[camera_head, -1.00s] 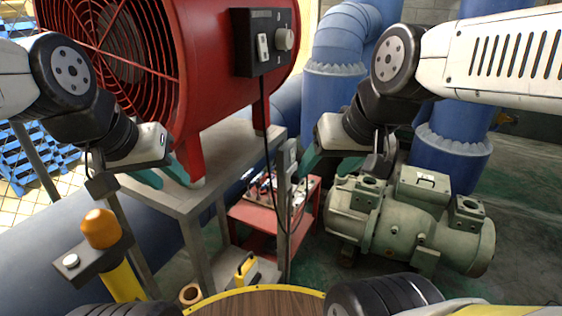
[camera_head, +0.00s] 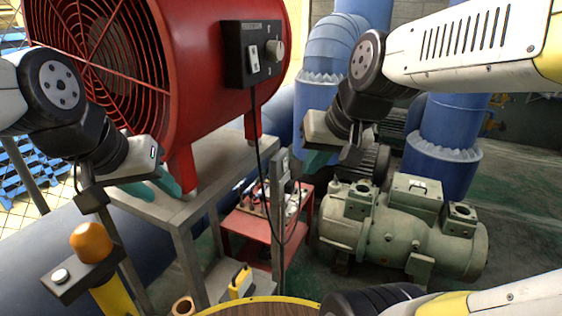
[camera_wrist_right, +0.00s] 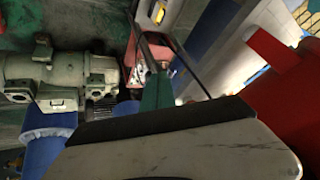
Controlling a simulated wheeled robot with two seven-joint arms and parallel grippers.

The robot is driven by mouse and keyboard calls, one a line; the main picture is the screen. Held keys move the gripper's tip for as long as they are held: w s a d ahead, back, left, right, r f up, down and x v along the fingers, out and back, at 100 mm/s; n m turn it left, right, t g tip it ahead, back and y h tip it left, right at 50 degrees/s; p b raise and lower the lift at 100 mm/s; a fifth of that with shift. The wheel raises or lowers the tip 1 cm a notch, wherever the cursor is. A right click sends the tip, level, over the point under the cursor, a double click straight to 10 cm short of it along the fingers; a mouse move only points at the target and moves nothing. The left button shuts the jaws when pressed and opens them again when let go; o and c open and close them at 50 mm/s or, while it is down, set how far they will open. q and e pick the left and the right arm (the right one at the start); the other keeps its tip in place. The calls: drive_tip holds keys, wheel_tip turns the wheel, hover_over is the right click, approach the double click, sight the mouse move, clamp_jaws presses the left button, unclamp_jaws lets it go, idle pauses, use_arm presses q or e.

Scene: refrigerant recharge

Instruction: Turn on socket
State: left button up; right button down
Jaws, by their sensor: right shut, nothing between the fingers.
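A small grey box that looks like the socket (camera_head: 281,163) sits on top of a thin metal post, left of my right gripper. Its switch is too small to read. My right gripper (camera_head: 314,160) has teal fingers, shut and empty, a little to the right of the box in the picture; I cannot tell whether they touch. The same right gripper (camera_wrist_right: 158,90) shows teal fingers pointing up in the right wrist view. My left gripper (camera_head: 152,188) is by the fan's stand at the left, its two teal fingers apart with nothing seen between them.
A red fan (camera_head: 205,75) with a black switch box (camera_head: 252,53) stands on a metal table (camera_head: 225,155). Its black cable hangs near the post. A red cart (camera_head: 258,228) is behind the post. A green pump (camera_head: 400,235) and blue pipes (camera_head: 445,150) are at right.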

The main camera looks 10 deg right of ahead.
sight(285, 165)
drive_tip(key=w+d+f+m, duration=0.2)
drive_tip(key=w+d+f, duration=0.1)
drive_tip(key=w, duration=0.8)
drive_tip(key=w+d+f+m, duration=0.3)
drive_tip(key=w+f, duration=0.3)
drive_tip(key=w, duration=0.5)
drive_tip(key=shift+d+m, duration=0.3)
drive_tip(key=shift+d, duration=0.2)
drive_tip(key=shift+w, duration=0.1)
drive_tip(key=shift+w+a+f, duration=0.85)
drive_tip(key=shift+w+f, duration=0.4)
drive_tip(key=shift+f, duration=0.2)
drive_tip(key=shift+w+a+f, duration=0.8)
drive_tip(key=shift+w+f, duration=0.5)
drive_tip(key=shift+f, duration=0.2)
drive_tip(key=shift+w+a+f, duration=0.85)
drive_tip(key=shift+w+f, duration=0.4)
drive_tip(key=shift+f, duration=0.2)
